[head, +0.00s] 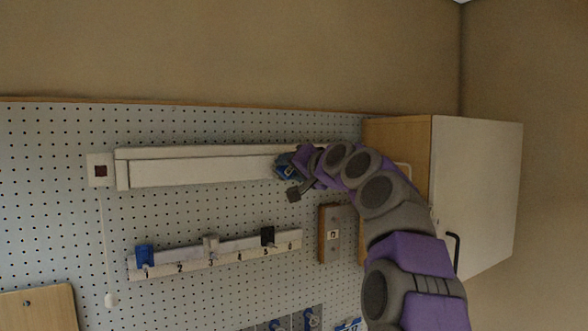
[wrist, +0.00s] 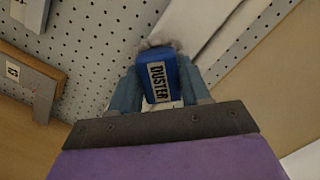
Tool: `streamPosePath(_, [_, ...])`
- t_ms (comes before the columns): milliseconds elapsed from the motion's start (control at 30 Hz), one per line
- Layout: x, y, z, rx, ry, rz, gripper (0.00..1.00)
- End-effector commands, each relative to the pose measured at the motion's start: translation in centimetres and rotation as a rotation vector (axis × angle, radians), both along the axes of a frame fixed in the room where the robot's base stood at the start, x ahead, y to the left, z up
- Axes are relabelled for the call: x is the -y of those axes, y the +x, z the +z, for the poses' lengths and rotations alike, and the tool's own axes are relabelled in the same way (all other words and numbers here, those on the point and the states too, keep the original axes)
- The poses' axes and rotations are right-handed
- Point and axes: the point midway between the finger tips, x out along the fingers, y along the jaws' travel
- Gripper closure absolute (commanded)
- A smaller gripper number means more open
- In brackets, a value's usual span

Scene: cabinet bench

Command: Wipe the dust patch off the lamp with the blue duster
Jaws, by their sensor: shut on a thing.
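The lamp (head: 200,170) is a long white fixture mounted sideways on the pegboard, and part of it shows in the wrist view (wrist: 205,15). My gripper (head: 285,168) is at the lamp's right end. In the wrist view my gripper (wrist: 160,88) is shut on the blue duster (wrist: 157,62), labelled DUSTER. The duster's grey fuzzy head points away from me, close to the lamp's edge; I cannot tell whether it touches. I cannot make out a dust patch in either view. My gripper and arm hide the lamp's right end in the head view.
A wooden cabinet (head: 398,133) with a white door (head: 478,185) stands right of the lamp. Below the lamp are a numbered hook rail (head: 215,258) with blue, white and black items, and a wood-and-grey block (head: 335,233). A pull cord (head: 105,240) hangs at left.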

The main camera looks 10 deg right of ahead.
Motion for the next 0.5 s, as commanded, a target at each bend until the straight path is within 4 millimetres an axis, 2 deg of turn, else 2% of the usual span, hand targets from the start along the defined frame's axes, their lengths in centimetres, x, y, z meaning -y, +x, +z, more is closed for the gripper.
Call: streamPosePath(500, [1.3,-4.2,-0.1,0.002,0.0,-0.001,0.78])
